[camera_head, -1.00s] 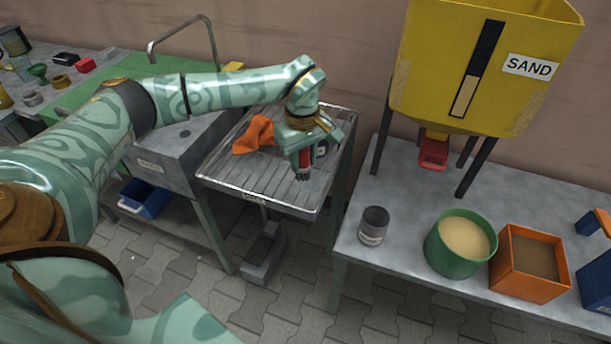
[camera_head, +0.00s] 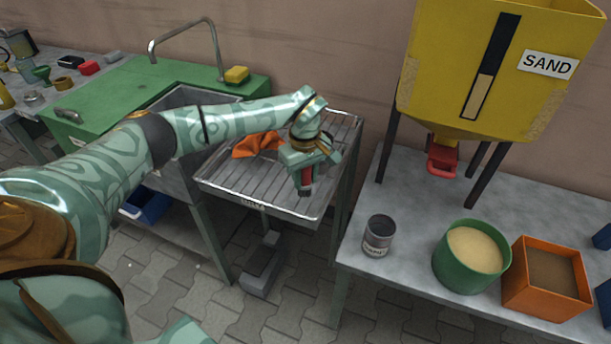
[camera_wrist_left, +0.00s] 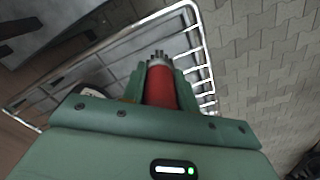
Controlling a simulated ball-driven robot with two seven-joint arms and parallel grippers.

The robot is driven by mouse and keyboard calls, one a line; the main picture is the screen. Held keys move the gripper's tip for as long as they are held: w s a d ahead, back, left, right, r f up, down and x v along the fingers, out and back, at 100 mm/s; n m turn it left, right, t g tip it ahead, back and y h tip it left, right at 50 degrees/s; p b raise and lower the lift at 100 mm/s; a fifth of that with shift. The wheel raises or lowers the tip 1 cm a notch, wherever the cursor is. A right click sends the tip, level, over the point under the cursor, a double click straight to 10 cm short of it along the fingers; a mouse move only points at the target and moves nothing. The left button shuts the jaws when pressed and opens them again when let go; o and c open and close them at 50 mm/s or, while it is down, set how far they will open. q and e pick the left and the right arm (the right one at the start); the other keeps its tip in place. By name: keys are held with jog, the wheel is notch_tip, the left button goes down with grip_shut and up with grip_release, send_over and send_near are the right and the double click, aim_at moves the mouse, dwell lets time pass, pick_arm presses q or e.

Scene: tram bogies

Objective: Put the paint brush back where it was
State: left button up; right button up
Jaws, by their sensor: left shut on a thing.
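My left gripper (camera_head: 306,181) is shut on the paint brush, holding it above the front part of the wire draining rack (camera_head: 231,189). The brush's red handle (camera_wrist_left: 160,88) shows between the green fingers in the left wrist view, with a grey ferrule and short dark bristles beyond it. In the head view the brush (camera_head: 307,176) hangs with its bristles downward. I cannot tell whether the bristles touch the rack. My right gripper is not in view.
An orange cloth (camera_head: 256,145) lies on the rack. The sink unit is left, with a yellow sponge (camera_head: 237,74). The right-hand table (camera_head: 411,200) carries a grey can (camera_head: 379,238), a green tub of sand (camera_head: 470,262), an orange box (camera_head: 545,280) and the sand hopper (camera_head: 440,90).

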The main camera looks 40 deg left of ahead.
pick_arm(q)
jog(key=o, duration=1.1)
jog(key=shift+c, duration=0.2)
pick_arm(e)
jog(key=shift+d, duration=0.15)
pick_arm(q)
notch_tip(320, 180, up, 12)
jog(key=p, duration=0.4)
jog(key=shift+r, duration=0.2)
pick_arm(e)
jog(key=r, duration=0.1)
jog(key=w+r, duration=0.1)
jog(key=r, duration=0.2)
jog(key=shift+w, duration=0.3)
pick_arm(q)
jog(key=shift+f, duration=0.1)
